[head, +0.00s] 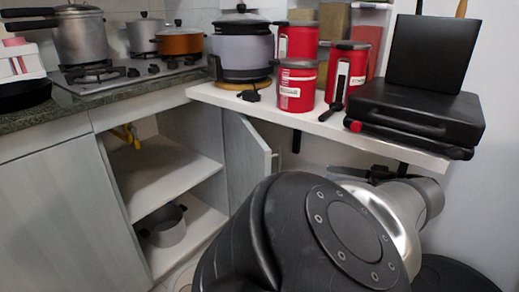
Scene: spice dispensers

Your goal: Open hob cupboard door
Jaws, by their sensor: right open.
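The hob cupboard (165,170) under the hob stands open, its shelves showing. Its pale grey door (243,160) is swung out to the right of the opening, with a small handle (275,162) on its free edge. My right gripper (372,174) is partly visible below the white shelf, to the right of the door and apart from it in the picture. It is open; its fingertips are hard to make out behind my arm. My black and silver right arm fills the lower middle and hides the floor there. My left gripper is out of view.
A pot (168,226) sits on the cupboard's lower shelf. The hob (125,73) carries pans above. The white shelf (215,95) on the right holds a rice cooker (242,52), red canisters (297,88) and a black grill (415,110); its edge overhangs near my right arm.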

